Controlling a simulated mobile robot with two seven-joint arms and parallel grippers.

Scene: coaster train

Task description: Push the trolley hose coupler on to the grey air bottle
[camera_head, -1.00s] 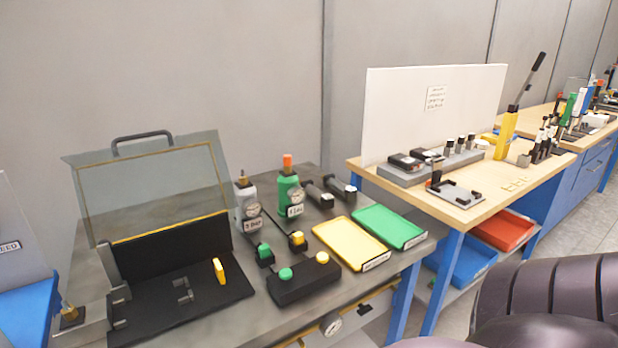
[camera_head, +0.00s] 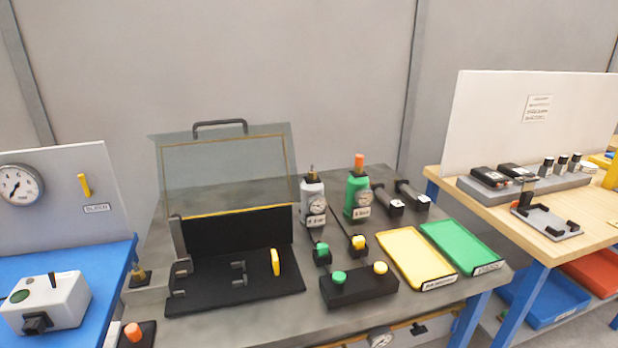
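The grey air bottle (camera_head: 313,204) stands upright at the back of the grey bench, with a round gauge and a label on its front and a small brass-coloured fitting on top. A green bottle (camera_head: 357,196) with an orange top stands to its right. I cannot tell for sure which part is the trolley hose coupler. A brass-tipped fitting (camera_head: 138,277) on a dark block is at the bench's left edge, and an orange-tipped piece (camera_head: 133,331) is at the bottom left. Neither gripper is in view.
A clear hinged cover (camera_head: 228,172) stands open over a black fixture (camera_head: 215,290). A black box with green and yellow buttons (camera_head: 358,288), a yellow tray (camera_head: 414,281) and a green tray (camera_head: 484,270) lie at the right. A blue table (camera_head: 95,258) with a grey-white box adjoins at left.

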